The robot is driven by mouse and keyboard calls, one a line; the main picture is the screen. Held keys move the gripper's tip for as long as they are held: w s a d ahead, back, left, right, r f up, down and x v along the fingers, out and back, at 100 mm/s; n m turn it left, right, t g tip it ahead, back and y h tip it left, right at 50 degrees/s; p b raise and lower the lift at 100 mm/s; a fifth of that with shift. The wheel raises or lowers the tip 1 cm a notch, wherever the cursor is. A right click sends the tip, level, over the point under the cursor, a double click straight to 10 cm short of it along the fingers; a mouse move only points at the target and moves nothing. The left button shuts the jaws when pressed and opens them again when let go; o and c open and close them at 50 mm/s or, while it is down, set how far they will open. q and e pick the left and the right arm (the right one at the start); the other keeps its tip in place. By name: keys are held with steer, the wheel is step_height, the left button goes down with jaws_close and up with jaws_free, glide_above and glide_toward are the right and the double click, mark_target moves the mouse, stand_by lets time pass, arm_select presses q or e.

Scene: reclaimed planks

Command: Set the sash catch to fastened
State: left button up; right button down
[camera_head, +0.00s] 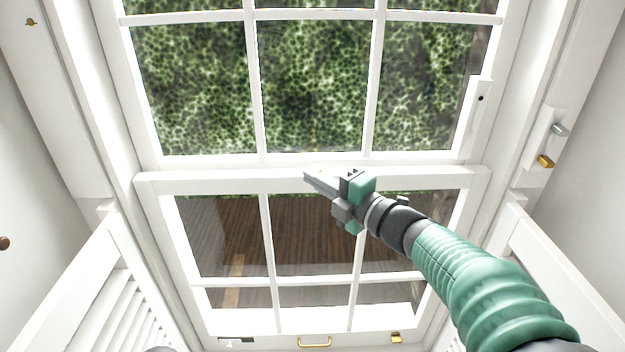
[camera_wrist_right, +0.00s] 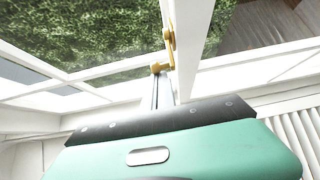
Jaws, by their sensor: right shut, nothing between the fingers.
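The sash catch shows in the right wrist view as a brass fitting (camera_wrist_right: 168,38) on the white sash rail, with a rounded brass knob (camera_wrist_right: 157,68) at its end. In the head view I cannot make out the catch; my right gripper covers part of the meeting rail (camera_head: 220,179). My right gripper (camera_head: 309,175) is at that rail, shut and empty, its tips pointing left. In the right wrist view its fingertips (camera_wrist_right: 161,78) are right by the brass knob; I cannot tell if they touch. My left gripper is not in view.
A brass pull handle (camera_head: 314,343) and a small brass fitting (camera_head: 396,338) are on the bottom rail. A silver and brass fitting (camera_head: 545,161) is on the right frame. Louvred shutters (camera_head: 110,310) stand at both sides. The space left of my right gripper is clear.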

steer(key=w+d+n+g+y+b, duration=0.2)
steer(key=d+b, duration=0.3)
steer(key=d, duration=0.1)
steer(key=shift+w+d+g, duration=0.2)
steer(key=shift+w+g, duration=0.1)
steer(key=shift+w, duration=0.1)
stand_by(0.4)
